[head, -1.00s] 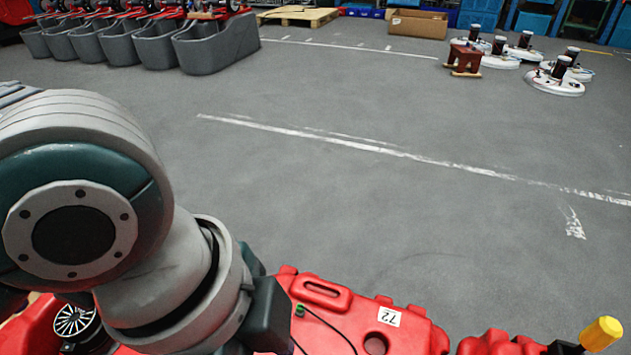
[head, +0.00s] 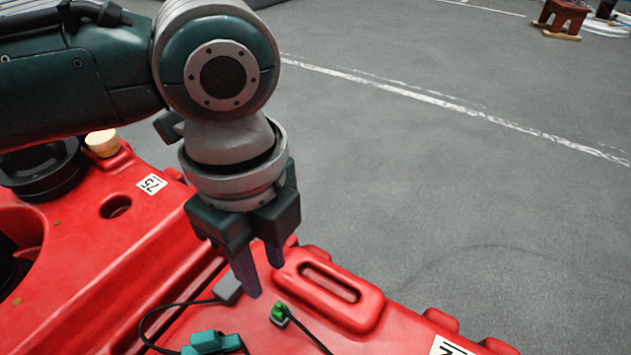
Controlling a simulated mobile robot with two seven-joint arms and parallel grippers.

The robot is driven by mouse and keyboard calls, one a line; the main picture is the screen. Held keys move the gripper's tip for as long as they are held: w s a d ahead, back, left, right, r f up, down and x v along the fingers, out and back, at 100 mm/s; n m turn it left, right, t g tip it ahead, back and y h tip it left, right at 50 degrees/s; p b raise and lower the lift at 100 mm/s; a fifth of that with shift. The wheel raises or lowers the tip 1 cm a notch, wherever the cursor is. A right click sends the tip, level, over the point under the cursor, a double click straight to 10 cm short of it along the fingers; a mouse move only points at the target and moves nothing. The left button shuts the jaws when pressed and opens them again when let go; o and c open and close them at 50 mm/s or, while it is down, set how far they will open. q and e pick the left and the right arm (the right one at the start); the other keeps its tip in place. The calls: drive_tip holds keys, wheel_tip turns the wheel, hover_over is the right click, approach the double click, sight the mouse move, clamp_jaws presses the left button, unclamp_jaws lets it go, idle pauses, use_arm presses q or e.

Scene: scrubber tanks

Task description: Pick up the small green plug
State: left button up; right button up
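The small green plug (head: 279,310) lies on top of the red tank (head: 330,335), with a black cable running from it toward the bottom edge. My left gripper (head: 263,281) points down just behind and left of the plug. Its two dark fingers are apart, with red tank surface showing between them and nothing held. The fingertips look close to the tank top; I cannot tell whether they touch it. The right gripper is not in view.
A larger teal connector (head: 212,343) and a grey block (head: 228,290) with a looped black cable lie left of the plug. A raised red handle (head: 330,283) stands right of the gripper. Another red tank (head: 85,240) is at left. Open grey floor lies beyond.

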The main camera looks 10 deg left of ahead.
sight(276, 307)
use_arm(q)
drive_tip(key=f+b, duration=0.1)
drive_tip(key=f, duration=0.2)
drive_tip(key=shift+s, duration=0.2)
drive_tip(key=f+b, duration=0.1)
drive_tip(key=b, duration=0.1)
drive_tip(key=f+b, duration=0.1)
drive_tip(key=f, duration=0.1)
drive_tip(key=f+b, duration=0.2)
drive_tip(key=shift+d+f+b, duration=0.1)
drive_tip(key=shift+d+b, duration=0.2)
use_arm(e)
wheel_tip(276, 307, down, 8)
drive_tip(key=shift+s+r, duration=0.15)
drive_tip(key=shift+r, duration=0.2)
use_arm(q)
drive_tip(key=shift+c, duration=0.3)
clamp_jaws()
